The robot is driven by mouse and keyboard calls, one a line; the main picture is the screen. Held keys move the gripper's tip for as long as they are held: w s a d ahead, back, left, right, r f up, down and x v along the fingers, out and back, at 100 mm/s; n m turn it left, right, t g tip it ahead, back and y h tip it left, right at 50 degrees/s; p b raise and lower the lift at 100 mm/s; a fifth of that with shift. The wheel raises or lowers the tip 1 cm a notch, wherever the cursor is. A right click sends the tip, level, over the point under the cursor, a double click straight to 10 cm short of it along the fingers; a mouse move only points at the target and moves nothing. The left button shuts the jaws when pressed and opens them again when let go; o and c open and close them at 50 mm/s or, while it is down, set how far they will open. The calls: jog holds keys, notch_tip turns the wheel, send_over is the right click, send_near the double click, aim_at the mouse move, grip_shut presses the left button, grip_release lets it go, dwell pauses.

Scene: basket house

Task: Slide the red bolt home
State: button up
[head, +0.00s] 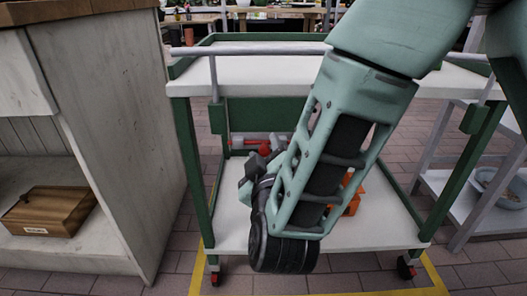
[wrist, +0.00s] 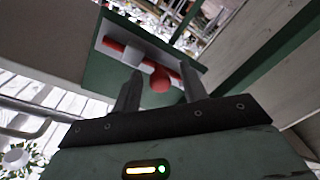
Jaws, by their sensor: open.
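The red bolt (wrist: 160,80) is a red bar with a round red knob, running through pale brackets on a green panel (wrist: 100,70) in the wrist view. In the head view the bolt (head: 264,148) shows below the cart's top, partly hidden by my gripper. My gripper (head: 260,157) is open in front of the panel. In the wrist view its two fingers (wrist: 160,69) stand to either side of the knob in the picture. I cannot tell whether they touch it or how deep they reach.
The green-framed cart has a white top (head: 260,70) and a white lower shelf (head: 232,228). An orange object (head: 352,193) on it is mostly hidden behind my arm. A cabinet (head: 115,110) with a wooden box (head: 50,211) stands left. A grey rack (head: 450,190) holding a bowl stands right.

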aim_at(243, 144)
jog(key=shift+w, duration=1.2)
grip_shut()
jog(key=shift+a+p, duration=0.45)
jog(key=shift+a, duration=1.6)
grip_release()
jog(key=shift+a, duration=0.1)
jog(key=s+d+p, duration=0.1)
jog(key=s+p, duration=0.3)
jog(key=s, duration=1.3)
jog(key=shift+s+p, duration=0.2)
jog(key=shift+p, duration=0.2)
